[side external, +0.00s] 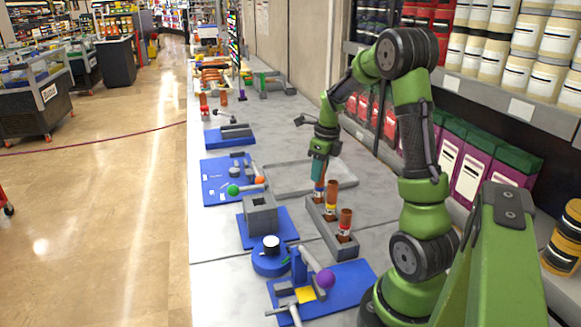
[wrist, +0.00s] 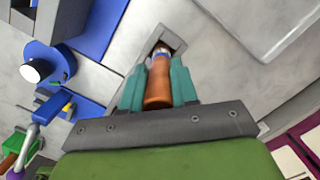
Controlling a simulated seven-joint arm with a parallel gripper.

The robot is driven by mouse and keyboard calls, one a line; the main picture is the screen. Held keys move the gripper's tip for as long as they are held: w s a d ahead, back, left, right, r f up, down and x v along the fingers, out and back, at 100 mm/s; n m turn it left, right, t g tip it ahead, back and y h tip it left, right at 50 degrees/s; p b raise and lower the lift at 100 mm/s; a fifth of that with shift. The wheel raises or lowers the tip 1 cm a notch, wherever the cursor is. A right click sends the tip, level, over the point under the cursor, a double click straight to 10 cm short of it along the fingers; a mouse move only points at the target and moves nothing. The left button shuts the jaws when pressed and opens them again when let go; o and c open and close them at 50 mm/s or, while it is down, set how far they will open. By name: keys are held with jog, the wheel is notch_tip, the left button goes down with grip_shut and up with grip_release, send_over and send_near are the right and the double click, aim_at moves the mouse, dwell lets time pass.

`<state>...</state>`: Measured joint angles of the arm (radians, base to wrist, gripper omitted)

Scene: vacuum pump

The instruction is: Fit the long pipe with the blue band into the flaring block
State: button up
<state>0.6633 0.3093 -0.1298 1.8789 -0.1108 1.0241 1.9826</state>
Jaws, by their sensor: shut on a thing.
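My gripper (side external: 319,172) is shut on a copper-brown pipe (wrist: 158,85), gripped between the two teal fingers. A blue band (wrist: 157,53) rings the pipe near its lower end. That end is at a square hole in the far end of the long grey rack (side external: 325,235); how deep it sits is hard to tell. The rack also shows in the wrist view (wrist: 180,35). A grey block with an opening (side external: 260,215), which looks like the flaring block, stands on a blue plate left of the rack. My gripper is to its right.
Two other copper-brown pipes (side external: 332,190) (side external: 346,218) stand upright in the rack. A blue round part with a white top (side external: 271,246) and a blue plate with a purple ball (side external: 325,279) are nearer. A shallow grey tray (side external: 285,180) lies behind the rack.

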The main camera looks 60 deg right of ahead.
grip_shut()
jog(key=shift+r, duration=0.1)
notch_tip(320, 180, up, 9)
jog(key=shift+w+a+r, duration=0.1)
jog(key=shift+w+a, duration=0.05)
jog(key=w+a+r, duration=1.1)
jog(key=a+r, duration=0.2)
jog(key=a, duration=0.1)
notch_tip(320, 180, down, 18)
jog(key=shift+s, duration=0.15)
jog(key=shift+a+f, duration=0.1)
